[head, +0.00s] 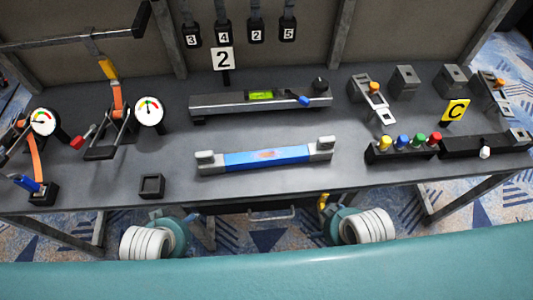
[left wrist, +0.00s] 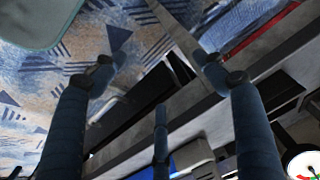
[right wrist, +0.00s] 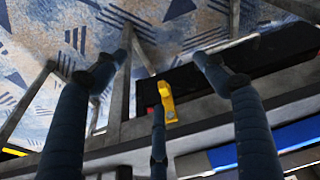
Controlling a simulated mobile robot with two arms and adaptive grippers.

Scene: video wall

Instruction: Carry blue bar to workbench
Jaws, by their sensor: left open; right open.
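The blue bar (head: 268,157) has pale grey end blocks and lies lengthwise near the front edge of the dark grey workbench (head: 105,185). A blue strip that looks like part of it shows at the bottom right of the right wrist view (right wrist: 275,143). My left gripper (left wrist: 160,57) is open and empty, with its fingers spread in the left wrist view. My right gripper (right wrist: 162,45) is also open and empty. In the head view my wrists are in front of the bench, below the bar, and the fingers are mostly hidden. Neither gripper touches the bar.
Behind the bar is a rail with a green level (head: 261,95). A small square holder (head: 151,186) and gauges (head: 149,111) stand left. A row of coloured knobs (head: 403,141) stands right. Below the bench are metal legs (head: 440,195) and a yellow part (right wrist: 167,102).

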